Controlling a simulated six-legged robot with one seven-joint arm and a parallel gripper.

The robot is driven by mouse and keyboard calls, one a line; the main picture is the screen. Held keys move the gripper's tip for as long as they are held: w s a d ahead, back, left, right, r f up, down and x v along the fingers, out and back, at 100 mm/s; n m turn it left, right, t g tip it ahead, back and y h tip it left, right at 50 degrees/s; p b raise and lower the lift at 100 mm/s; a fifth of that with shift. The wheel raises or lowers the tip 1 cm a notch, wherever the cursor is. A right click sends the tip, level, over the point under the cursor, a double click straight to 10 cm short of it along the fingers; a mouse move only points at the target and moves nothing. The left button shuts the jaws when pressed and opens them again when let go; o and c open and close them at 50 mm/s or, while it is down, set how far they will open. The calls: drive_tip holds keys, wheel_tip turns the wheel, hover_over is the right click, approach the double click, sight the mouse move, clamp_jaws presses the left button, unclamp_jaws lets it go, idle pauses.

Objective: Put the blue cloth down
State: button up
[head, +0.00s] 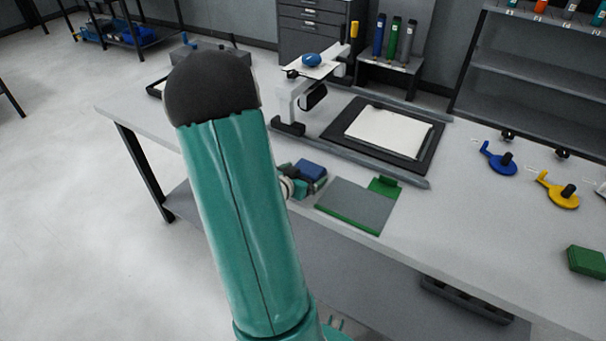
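The blue cloth (311,169) looks like a small folded block. It is at the end of my arm, just right of my wrist, over the workbench near the front edge. My gripper (306,184) is small and partly hidden behind my arm link; its dark fingers appear shut on the blue cloth. A grey pad with green edges and a green tab (355,205) lies on the bench just right of my gripper. I cannot tell the exact height of the cloth above the bench.
A green folded block (587,262) lies at the bench's right. Blue (500,164) and yellow (560,194) handled tools lie behind it. Bare bench lies right of the pad.

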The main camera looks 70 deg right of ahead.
drive_tip(key=shift+r, duration=0.25)
drive_tip(key=v, duration=1.1)
drive_tip(key=shift+a+r, duration=0.2)
drive_tip(key=shift+a, duration=0.15)
drive_tip(key=shift+w, duration=0.1)
